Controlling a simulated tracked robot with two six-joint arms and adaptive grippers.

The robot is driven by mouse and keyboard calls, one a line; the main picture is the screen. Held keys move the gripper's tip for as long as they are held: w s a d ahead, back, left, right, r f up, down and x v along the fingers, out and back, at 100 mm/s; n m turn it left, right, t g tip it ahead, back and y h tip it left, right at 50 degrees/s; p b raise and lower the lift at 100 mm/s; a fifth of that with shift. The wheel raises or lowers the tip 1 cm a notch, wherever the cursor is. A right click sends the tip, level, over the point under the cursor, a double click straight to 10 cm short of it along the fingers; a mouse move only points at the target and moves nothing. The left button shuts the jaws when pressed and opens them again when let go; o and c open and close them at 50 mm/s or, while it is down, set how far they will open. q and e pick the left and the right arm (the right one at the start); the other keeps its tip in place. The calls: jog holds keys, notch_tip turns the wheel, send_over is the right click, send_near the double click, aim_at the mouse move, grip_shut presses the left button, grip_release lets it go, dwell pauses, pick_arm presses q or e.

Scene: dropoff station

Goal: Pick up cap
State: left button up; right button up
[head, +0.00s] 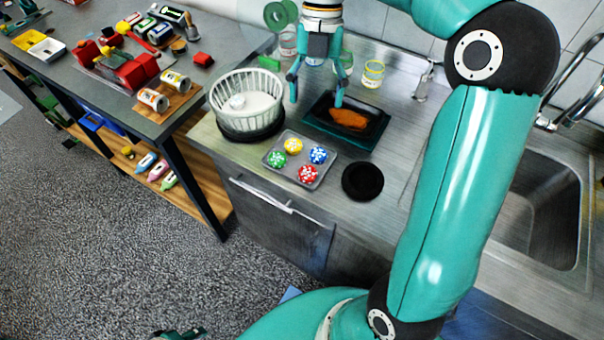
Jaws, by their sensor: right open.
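My right gripper (316,98) points down, open and empty, above the steel counter. Its fingers are over the back left part of a black tray (372,137) holding an orange-brown piece (348,118). A flat black round piece (362,181), which may be the cap, lies on the counter in front of the tray, apart from the gripper. A small white rounded piece (237,102) sits inside a white slatted basket (280,112). I cannot tell for sure which piece is the cap. My left gripper cannot be made out.
A grey tray (270,160) holds several coloured, white-spotted round pieces. Glasses, one yellow-rimmed (373,74), stand behind the black tray. A sink (545,215) is at right, partly behind my right arm. A cluttered dark table (115,95) stands at left.

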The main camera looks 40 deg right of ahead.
notch_tip(320, 180, down, 2)
jog(key=b, duration=0.1)
send_over(308, 171)
jog(key=w+d, duration=0.1)
jog(key=d, duration=0.1)
notch_tip(308, 171, down, 10)
jog(key=shift+a+f, duration=0.1)
jog(key=shift+f, duration=0.1)
jog(key=shift+a+x, duration=0.15)
jog(key=shift+x, duration=1.25)
jog(key=shift+a+x, duration=0.1)
jog(key=shift+x, duration=1.25)
jog(key=shift+w, duration=0.1)
jog(key=c, duration=0.8)
